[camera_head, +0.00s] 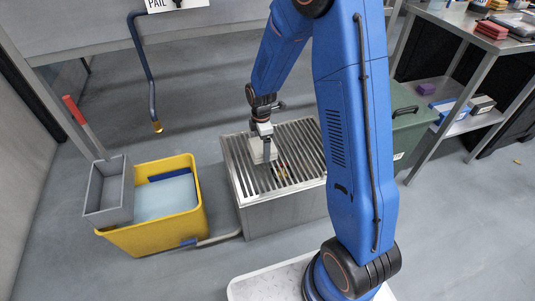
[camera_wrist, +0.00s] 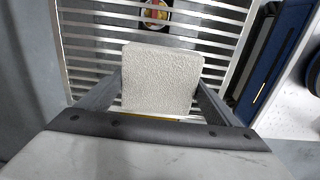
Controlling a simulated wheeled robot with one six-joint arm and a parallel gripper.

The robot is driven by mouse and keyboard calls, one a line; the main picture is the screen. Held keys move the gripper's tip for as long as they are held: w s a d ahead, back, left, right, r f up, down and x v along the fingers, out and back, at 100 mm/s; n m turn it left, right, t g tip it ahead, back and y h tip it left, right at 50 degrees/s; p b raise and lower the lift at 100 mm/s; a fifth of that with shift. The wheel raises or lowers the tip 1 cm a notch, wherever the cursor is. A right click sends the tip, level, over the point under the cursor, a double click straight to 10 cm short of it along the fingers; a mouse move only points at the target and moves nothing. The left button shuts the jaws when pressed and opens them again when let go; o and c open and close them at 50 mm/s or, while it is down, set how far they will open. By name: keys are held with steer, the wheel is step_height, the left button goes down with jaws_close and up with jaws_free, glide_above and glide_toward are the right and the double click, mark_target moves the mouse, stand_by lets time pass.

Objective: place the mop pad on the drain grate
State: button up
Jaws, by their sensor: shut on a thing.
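The mop pad (camera_wrist: 160,80) is a pale, textured, roughly square block. It sits between the two fingers of my gripper (camera_wrist: 160,92), which is shut on it. The drain grate (camera_head: 300,138) is a slatted metal top on a box-shaped stand in the middle of the floor. In the head view my gripper (camera_head: 266,150) is over the left part of the grate, and the pad (camera_head: 258,151) shows pale beside it. The slats also show behind the pad in the wrist view (camera_wrist: 90,42). I cannot tell whether the pad touches the slats.
A small red and yellow item (camera_head: 281,170) lies at the grate near the pad. A yellow mop bucket (camera_head: 160,236) with a grey wringer (camera_head: 108,192) stands left. A green bin (camera_head: 408,125) and a metal shelf table (camera_head: 470,28) stand right. A blue hose (camera_head: 146,72) hangs at the back.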

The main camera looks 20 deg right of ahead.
steer(key=shift+f, duration=2.85)
steer(key=shift+f, duration=0.1)
steer(key=o, duration=0.9)
steer(key=shift+o, duration=0.2)
